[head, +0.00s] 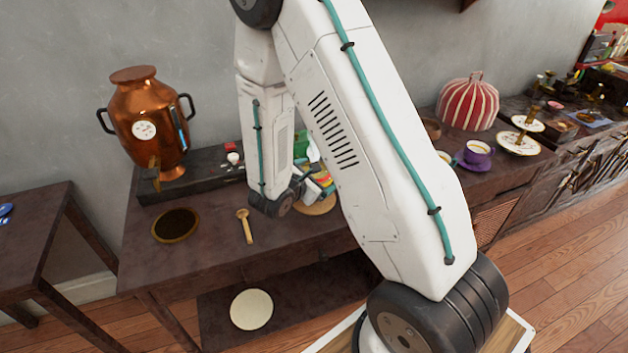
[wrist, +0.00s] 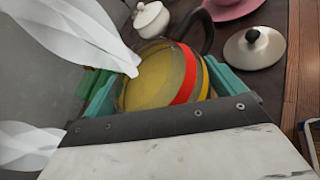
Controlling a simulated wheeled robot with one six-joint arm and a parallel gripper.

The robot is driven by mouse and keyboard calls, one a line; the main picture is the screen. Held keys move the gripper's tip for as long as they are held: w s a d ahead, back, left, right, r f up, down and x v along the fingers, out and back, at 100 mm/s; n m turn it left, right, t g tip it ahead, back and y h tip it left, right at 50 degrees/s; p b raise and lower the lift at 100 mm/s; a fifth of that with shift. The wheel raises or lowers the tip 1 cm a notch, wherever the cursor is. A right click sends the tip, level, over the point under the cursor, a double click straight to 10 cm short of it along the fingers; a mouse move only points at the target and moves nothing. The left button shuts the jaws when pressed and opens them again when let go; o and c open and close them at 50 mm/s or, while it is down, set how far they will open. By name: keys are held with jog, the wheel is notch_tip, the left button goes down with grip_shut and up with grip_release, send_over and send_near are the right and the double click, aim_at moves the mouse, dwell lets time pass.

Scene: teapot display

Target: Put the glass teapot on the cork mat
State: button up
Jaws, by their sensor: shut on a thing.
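The glass teapot (wrist: 150,85), see-through yellow with a red stripe and a dark handle, sits between the teal fingers of my gripper (wrist: 163,88) in the wrist view. The gripper is shut on it. In the head view my arm hides most of it; a coloured patch of the teapot (head: 323,178) shows beside my wrist. A tan round piece that looks like the cork mat (head: 316,207) shows just below it, partly hidden by my arm. I cannot tell whether the teapot touches it.
A copper urn (head: 147,115) stands at the back left. A dark round plate (head: 175,226) and a wooden spoon (head: 245,226) lie left of my wrist. A white lid (wrist: 255,48) lies near the teapot.

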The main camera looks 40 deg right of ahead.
jog(key=shift+w+d, duration=0.25)
jog(key=shift+w, duration=0.35)
jog(key=shift+f, duration=1.75)
jog(key=o, duration=1.3)
jog(key=shift+s+f, duration=0.1)
jog(key=shift+f, duration=0.05)
